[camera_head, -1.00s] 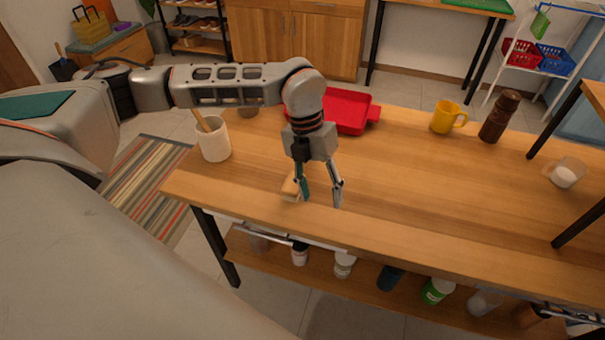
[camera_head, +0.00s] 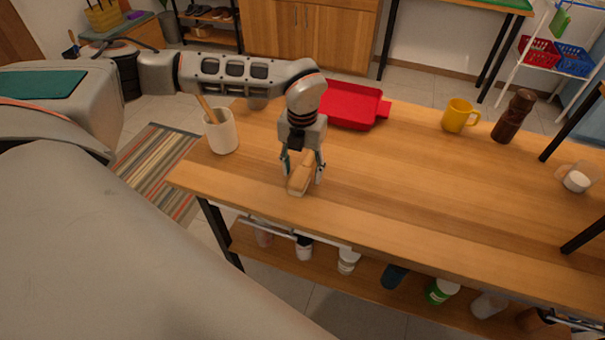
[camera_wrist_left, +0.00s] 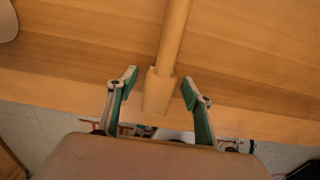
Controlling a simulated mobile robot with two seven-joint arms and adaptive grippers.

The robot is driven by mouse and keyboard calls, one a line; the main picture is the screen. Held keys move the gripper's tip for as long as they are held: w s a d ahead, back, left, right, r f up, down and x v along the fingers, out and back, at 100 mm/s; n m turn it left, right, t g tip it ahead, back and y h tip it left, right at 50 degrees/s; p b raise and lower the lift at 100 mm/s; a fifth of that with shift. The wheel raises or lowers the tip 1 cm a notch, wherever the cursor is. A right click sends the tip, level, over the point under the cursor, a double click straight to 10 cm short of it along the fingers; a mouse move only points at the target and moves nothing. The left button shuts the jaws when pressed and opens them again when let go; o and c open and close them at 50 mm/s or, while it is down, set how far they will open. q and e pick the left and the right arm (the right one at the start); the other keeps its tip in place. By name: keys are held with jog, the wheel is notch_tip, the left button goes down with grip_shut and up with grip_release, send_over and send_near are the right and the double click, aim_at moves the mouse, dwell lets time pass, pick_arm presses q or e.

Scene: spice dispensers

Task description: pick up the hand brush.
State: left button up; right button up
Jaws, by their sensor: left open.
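The hand brush (camera_head: 299,183) is a light wooden piece lying on the table near its front left edge. In the left wrist view its round handle (camera_wrist_left: 174,35) runs up the picture and its wider block (camera_wrist_left: 158,92) sits nearest me. My left gripper (camera_head: 303,175) points down over the brush, with one finger on each side. In the wrist view the left gripper (camera_wrist_left: 160,80) is open, with a gap between each fingertip and the brush. The brush's bristles are hidden. My right gripper does not show.
A white crock (camera_head: 222,132) with a wooden utensil stands to the left. A red tray (camera_head: 350,106) lies behind the gripper. A yellow mug (camera_head: 458,115) and a dark mill (camera_head: 513,116) stand at the back right. The table's middle (camera_head: 420,180) is clear.

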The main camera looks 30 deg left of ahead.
pick_arm(q)
jog(key=shift+f, duration=0.2)
jog(key=c, duration=1.3)
jog(key=shift+r, duration=0.2)
jog(key=shift+c, duration=0.2)
